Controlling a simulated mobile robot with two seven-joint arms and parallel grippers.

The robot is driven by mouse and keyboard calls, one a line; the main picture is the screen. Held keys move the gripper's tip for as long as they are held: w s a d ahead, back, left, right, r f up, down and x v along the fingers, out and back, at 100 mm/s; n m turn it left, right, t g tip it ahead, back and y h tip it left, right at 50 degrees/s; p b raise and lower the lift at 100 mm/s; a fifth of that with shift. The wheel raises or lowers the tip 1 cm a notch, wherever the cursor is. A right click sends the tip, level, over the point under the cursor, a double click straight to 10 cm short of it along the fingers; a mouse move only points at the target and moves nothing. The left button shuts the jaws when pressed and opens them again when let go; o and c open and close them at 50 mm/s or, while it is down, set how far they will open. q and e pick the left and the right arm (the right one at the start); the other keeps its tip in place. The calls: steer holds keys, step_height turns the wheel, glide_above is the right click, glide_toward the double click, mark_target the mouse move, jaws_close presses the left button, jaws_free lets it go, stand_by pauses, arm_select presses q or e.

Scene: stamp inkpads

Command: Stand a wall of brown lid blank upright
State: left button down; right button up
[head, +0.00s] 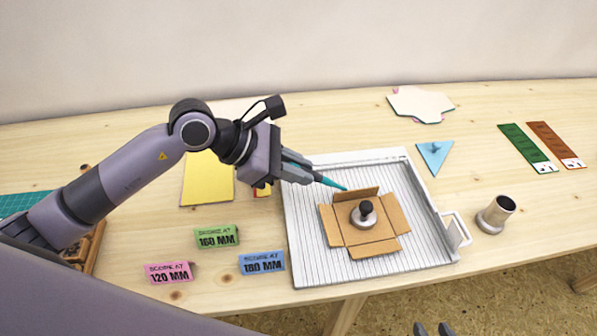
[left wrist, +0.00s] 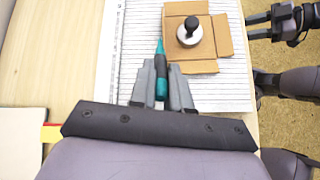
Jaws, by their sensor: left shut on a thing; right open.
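The brown lid blank (head: 350,235) lies on the white ribbed board (head: 305,255), its centre under a metal weight with a black knob (head: 366,212). Its back wall (head: 358,192) looks raised; the left, right and front walls look roughly flat. My left gripper (head: 312,176) is shut on a teal tool (head: 330,182), whose tip is by the back wall; contact is unclear. The tool also shows in the left wrist view (left wrist: 161,85). My right gripper (head: 432,328) is open and empty at the front edge.
A metal cup (head: 496,213) stands right of the board's handle (head: 456,231). A blue triangle (head: 435,155) and green and brown strips lie to the right.

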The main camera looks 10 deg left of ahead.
arm_select(q)
steer(key=shift+w+a+r, duration=0.2)
steer(key=shift+w+r, duration=0.05)
steer(key=shift+w, duration=0.15)
step_height(320, 180, up, 7)
steer(key=p, duration=0.4)
steer(key=shift+w+a+r, duration=0.15)
steer(key=shift+w, duration=0.25)
stand_by(1.5)
